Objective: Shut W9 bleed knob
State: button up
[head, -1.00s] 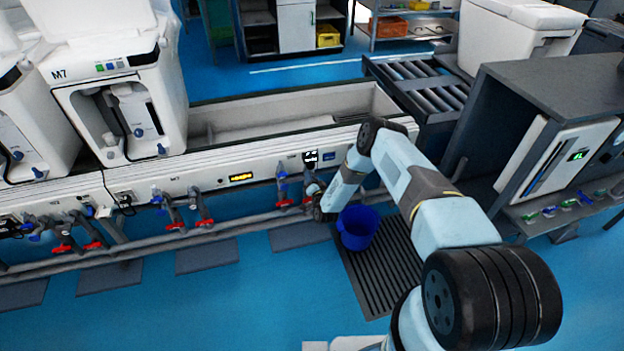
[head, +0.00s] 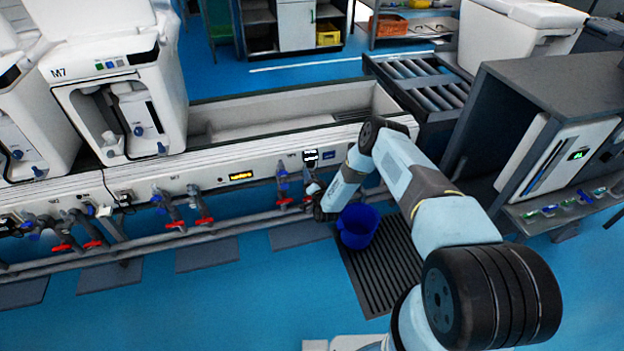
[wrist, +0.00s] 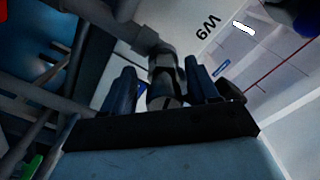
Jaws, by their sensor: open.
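The W9 label (wrist: 207,32) shows upside down on a pale panel in the wrist view. My gripper (wrist: 163,76) is open, with one dark finger on each side of a grey cylindrical fitting (wrist: 165,94) that looks like the bleed knob. A grey pipe elbow (wrist: 146,42) runs up and left from it. I cannot tell whether the fingers touch the fitting. In the head view my gripper (head: 320,205) is low at the front of the bench, and the knob there is hidden or too small to make out.
Valves with red handles (head: 285,202) line the bench front left of my gripper. A blue bucket (head: 357,226) stands on a dark floor grate (head: 385,275) just right of it. A grey cabinet (head: 545,85) stands at the right. Blue floor (head: 250,310) is clear in front.

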jog(key=v, duration=1.3)
jog(key=shift+s+d, duration=0.2)
jog(key=shift+s, duration=0.15)
